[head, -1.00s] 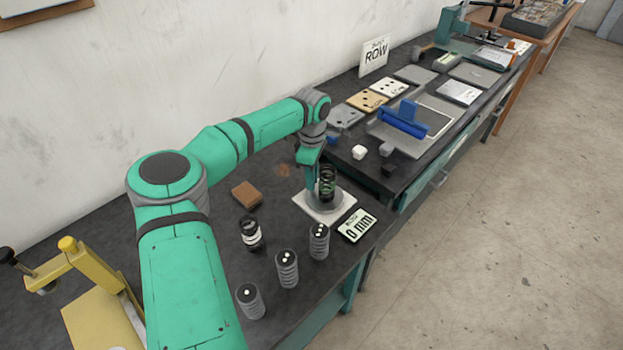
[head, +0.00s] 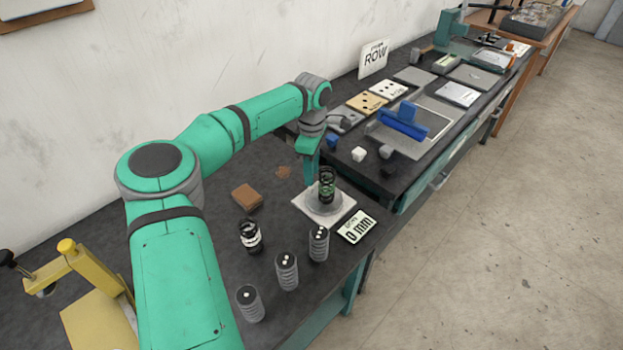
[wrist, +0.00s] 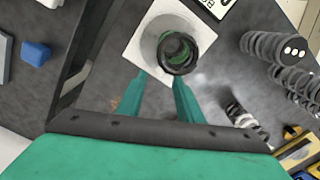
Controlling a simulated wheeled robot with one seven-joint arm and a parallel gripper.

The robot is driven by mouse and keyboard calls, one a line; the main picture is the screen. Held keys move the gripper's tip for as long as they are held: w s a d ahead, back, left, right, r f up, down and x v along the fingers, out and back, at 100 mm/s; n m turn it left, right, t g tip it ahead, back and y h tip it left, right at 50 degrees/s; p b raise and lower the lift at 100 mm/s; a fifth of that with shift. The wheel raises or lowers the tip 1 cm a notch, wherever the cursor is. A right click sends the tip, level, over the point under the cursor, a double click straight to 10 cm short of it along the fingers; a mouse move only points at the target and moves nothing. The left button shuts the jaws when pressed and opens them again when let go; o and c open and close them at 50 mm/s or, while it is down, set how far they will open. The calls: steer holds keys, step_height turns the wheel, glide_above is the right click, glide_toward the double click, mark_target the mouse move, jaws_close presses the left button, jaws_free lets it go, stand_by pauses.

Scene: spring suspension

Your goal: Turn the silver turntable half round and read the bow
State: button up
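The silver turntable (head: 322,209) is a round grey disc on a white square plate (head: 301,201) at the bench's front edge. A dark coil spring with green inside (head: 327,184) stands on it. In the wrist view the disc (wrist: 151,38) is partly hidden by the spring (wrist: 178,52). My gripper (wrist: 161,75) points at the near edge of the disc and spring. Its two teal fingers are apart with nothing held between them. I cannot tell whether a fingertip touches the disc. A card reading "0 mm" (head: 357,227) lies beside the plate.
Several grey springs (head: 287,271) and a black-and-white spring (head: 250,237) stand in front. A brown block (head: 247,198) lies left of the plate. A second bench holds a blue-handled tool (head: 404,122), small blocks and a "ROW" sign (head: 374,57). A yellow fixture (head: 85,270) stands far left.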

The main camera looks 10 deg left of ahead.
step_height(320, 180, up, 7)
steer(key=shift+f, duration=0.2)
stand_by(0.5)
